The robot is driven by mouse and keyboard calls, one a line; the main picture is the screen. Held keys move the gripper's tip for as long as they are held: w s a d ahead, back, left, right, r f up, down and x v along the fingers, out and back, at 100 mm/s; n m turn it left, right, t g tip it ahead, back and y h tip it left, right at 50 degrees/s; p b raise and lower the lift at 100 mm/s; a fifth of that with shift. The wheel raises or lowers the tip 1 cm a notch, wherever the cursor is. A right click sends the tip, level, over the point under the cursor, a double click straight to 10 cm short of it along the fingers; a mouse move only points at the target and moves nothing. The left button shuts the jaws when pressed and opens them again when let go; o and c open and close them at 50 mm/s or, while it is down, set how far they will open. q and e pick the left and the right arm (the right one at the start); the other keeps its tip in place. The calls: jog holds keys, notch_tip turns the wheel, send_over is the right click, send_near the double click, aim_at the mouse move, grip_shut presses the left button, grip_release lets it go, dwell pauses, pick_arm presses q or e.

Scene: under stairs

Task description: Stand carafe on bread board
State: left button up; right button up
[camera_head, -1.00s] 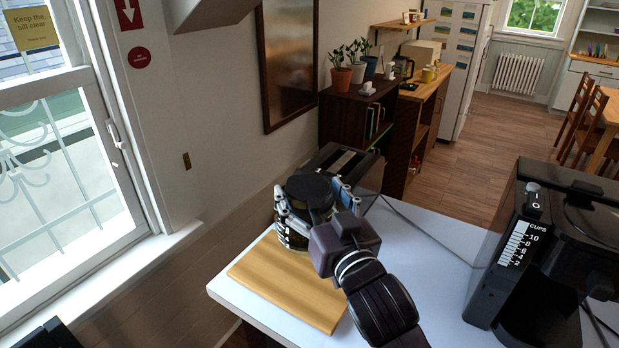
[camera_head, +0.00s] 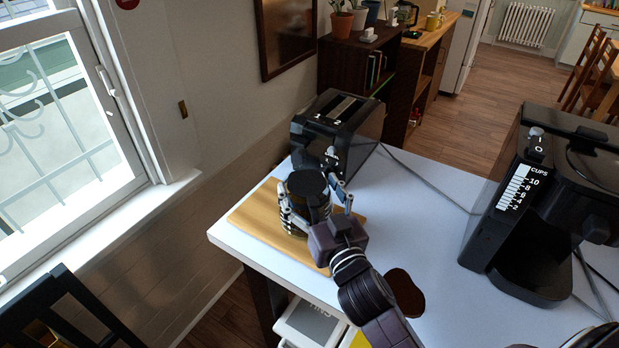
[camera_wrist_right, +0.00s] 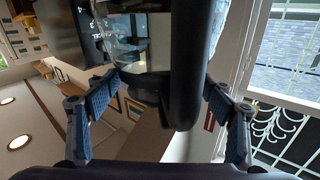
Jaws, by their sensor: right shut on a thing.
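The carafe, with a black lid (camera_head: 306,184) and glass body, is upright at the bread board in the head view. The pale wooden bread board (camera_head: 252,222) lies at the left corner of the white table. The carafe's base looks to be on or just above the board; contact is hidden behind the gripper. My right gripper (camera_head: 315,212) is shut on the carafe from the near side. In the right wrist view the black handle (camera_wrist_right: 188,70) stands between the fingers, with the glass (camera_wrist_right: 135,45) beyond. My left gripper is out of view.
A black toaster (camera_head: 345,125) stands close behind the board. A black coffee maker (camera_head: 540,200) is at the right, with its cord across the table. A dark brown patch (camera_head: 405,292) lies near my right arm.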

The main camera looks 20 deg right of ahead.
jog(key=shift+r, duration=0.15)
jog(key=o, duration=2)
jog(key=shift+s+f, duration=0.1)
jog(key=shift+f, duration=0.1)
jog(key=shift+o, duration=0.2)
jog(key=s+b, duration=0.3)
jog(key=s, duration=0.9)
jog(key=shift+b, duration=0.3)
